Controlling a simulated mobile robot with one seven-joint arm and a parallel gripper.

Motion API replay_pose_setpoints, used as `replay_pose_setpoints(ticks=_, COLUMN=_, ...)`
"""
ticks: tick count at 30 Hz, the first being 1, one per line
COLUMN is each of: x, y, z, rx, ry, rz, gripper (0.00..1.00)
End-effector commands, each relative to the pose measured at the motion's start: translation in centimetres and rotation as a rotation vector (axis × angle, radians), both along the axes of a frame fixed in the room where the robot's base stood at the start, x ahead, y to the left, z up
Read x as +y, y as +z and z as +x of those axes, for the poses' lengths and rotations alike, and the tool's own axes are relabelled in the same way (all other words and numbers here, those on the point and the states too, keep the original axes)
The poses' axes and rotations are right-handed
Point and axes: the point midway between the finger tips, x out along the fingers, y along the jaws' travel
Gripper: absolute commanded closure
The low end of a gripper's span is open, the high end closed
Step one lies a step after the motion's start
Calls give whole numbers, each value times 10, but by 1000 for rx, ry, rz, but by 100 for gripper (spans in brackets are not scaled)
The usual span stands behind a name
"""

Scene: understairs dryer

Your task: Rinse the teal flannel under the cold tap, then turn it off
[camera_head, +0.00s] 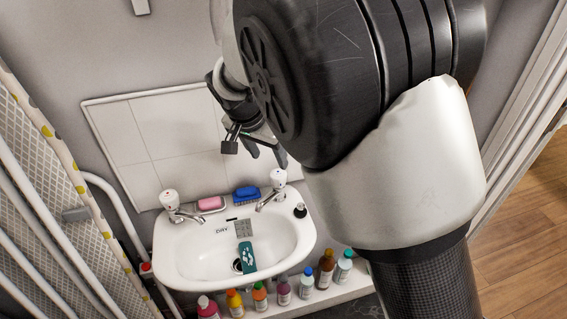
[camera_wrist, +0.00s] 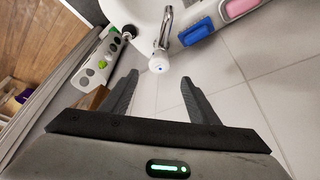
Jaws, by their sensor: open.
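The teal flannel (camera_head: 247,257), with pale marks, lies in the white basin (camera_head: 190,265) by the drain. Two chrome taps with white heads stand at the basin's back: the left tap (camera_head: 172,203) and the right tap (camera_head: 274,188). I cannot tell for certain from their markings which is cold. No running water shows. My gripper (camera_head: 256,150) is open and empty, above and behind the right tap. In the wrist view the white head of the right tap (camera_wrist: 160,62) shows between and just beyond my fingertips (camera_wrist: 158,77); contact is not visible.
A pink soap (camera_head: 211,204) and a blue brush (camera_head: 246,194) lie between the taps. A small dark stopper (camera_head: 300,210) sits on the right rim. Several coloured bottles (camera_head: 283,291) line the shelf below the basin. White tiles (camera_head: 180,125) back the basin.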

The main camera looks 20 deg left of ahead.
Motion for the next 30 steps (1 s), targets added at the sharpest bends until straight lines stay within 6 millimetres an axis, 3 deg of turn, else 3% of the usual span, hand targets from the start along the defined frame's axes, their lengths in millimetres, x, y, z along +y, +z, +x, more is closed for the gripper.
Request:
replay_pose_setpoints(ticks=9, x=-7, y=-60, z=23, rx=2, ry=-1, rz=-4, gripper=45)
replay_pose_setpoints(ticks=15, x=-9, y=-88, z=35, rx=2, ry=-1, rz=-1, gripper=45)
replay_pose_setpoints(ticks=21, x=-10, y=-99, z=40, rx=1, ry=0, rz=0, gripper=45)
replay_pose_setpoints(ticks=30, x=-10, y=-100, z=40, rx=1, ry=0, rz=0, gripper=49)
